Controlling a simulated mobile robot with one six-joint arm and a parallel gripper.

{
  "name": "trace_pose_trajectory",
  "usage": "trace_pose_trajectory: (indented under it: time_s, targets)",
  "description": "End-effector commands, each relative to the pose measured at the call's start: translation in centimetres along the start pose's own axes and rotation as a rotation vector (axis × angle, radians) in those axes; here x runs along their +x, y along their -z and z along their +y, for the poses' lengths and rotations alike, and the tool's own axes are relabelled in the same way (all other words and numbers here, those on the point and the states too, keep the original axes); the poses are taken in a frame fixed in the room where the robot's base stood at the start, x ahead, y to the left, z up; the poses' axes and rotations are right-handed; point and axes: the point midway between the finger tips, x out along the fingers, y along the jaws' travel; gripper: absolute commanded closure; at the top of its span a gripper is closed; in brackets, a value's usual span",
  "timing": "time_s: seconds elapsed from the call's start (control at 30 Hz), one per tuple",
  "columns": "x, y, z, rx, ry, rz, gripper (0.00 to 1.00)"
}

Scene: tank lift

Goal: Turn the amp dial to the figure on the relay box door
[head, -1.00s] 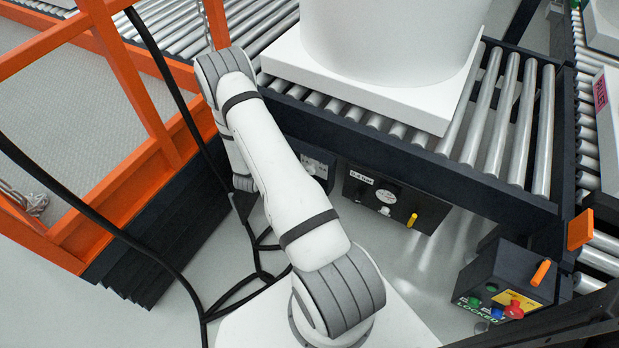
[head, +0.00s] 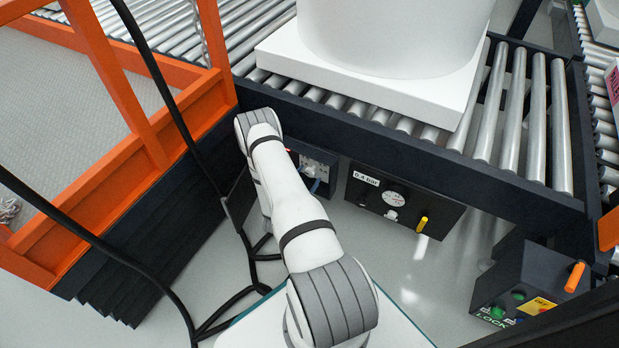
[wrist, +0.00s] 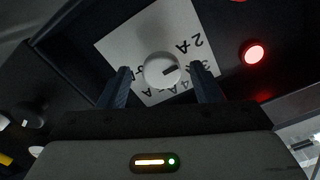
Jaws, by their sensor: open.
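The amp dial (wrist: 162,70) is a round white knob with a dark pointer mark, on a white scale plate (wrist: 118,47) in the wrist view. The mark points right and slightly up, below the "2-A" label. Other figures are partly hidden by my fingers. My gripper (wrist: 163,84) is open, with one dark finger on each side of the knob; I cannot tell if they touch it. In the head view the relay box (head: 322,160) shows beside my arm, which hides the gripper and dial. A dark panel (head: 240,195), perhaps the door, shows no readable figure.
A red lamp (wrist: 254,53) glows right of the dial. A gauge panel (head: 365,212) marked "0.4 bar" with a yellow lever hangs beside the box under the roller conveyor (head: 505,130). A black cable (head: 140,255) and orange frame (head: 105,75) are at left.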

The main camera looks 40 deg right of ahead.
Motion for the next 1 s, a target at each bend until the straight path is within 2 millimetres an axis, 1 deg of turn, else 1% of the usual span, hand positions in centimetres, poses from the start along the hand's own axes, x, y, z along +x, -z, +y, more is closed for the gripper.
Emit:
trace_pose_trajectory:
  time_s: [0.03, 0.13, 0.43, 0.47, 0.97, 1.0]
  targets:
    - [0.7, -0.1, 0.1, 0.003, -0.002, 0.003, 0.41]
    - [1.4, 0.0, 0.1, 0.002, -0.002, 0.003, 0.41]
    - [1.8, 0.1, 0.1, 0.0, -0.002, 0.001, 0.41]
    - [1.8, 0.1, 0.1, 0.0, -0.002, 0.001, 0.43]
    - [1.8, 0.1, 0.2, -0.001, -0.005, 0.001, 0.83]
    - [1.2, 0.1, 0.2, -0.002, -0.008, 0.002, 0.86]
